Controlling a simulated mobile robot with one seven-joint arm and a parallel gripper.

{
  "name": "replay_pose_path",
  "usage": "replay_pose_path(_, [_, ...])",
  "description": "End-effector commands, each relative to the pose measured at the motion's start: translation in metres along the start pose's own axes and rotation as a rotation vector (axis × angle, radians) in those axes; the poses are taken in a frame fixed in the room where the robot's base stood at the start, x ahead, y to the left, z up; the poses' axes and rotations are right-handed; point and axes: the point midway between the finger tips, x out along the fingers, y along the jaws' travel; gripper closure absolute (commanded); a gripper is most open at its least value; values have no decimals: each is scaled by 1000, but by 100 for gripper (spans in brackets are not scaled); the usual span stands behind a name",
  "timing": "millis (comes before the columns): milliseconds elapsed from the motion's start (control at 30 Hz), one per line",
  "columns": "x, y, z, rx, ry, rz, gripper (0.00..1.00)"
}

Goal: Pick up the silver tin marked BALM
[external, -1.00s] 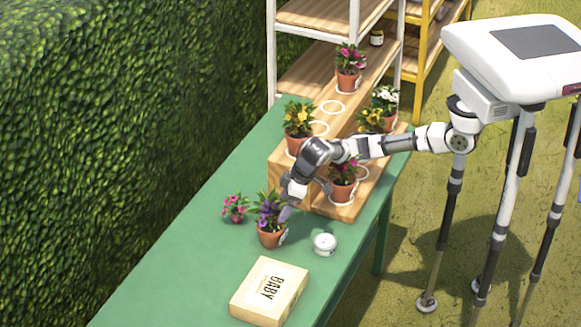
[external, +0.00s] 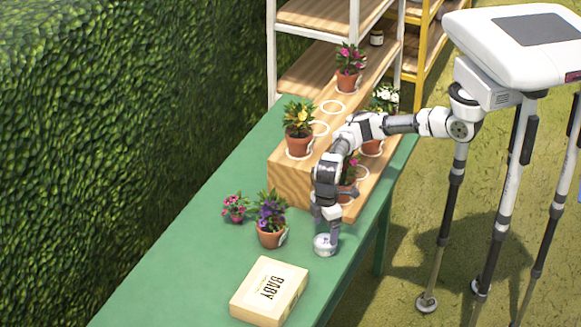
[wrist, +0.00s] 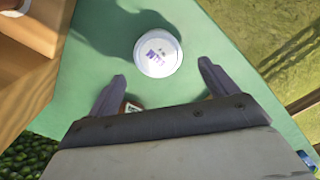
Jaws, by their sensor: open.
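The round silver tin (external: 323,248) stands on the green table near its right edge. In the wrist view its pale lid (wrist: 158,62) faces up with small purple lettering, too blurred to read fully. My gripper (external: 329,230) points down right over the tin and partly covers it in the external view. In the wrist view my gripper (wrist: 162,84) is open and empty. Its two fingers are spread wide, and the tin lies just ahead of the gap between them.
A pot of purple flowers (external: 270,222) stands left of the tin, with a small pink plant (external: 235,208) behind it. A stepped wooden stand (external: 283,172) with several flowerpots is behind my gripper.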

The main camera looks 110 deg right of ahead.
Motion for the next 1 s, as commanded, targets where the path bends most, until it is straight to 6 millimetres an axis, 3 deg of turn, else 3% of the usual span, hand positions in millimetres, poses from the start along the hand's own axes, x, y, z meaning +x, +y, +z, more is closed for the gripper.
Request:
replay_pose_path(267, [20,1,0,0,0,1,15])
replay_pose_path(600, [63,3,1,0,0,0,15])
replay_pose_path(867, [66,3,0,0,2,-1,15])
replay_pose_path(1000, [66,3,0,0,2,-1,33])
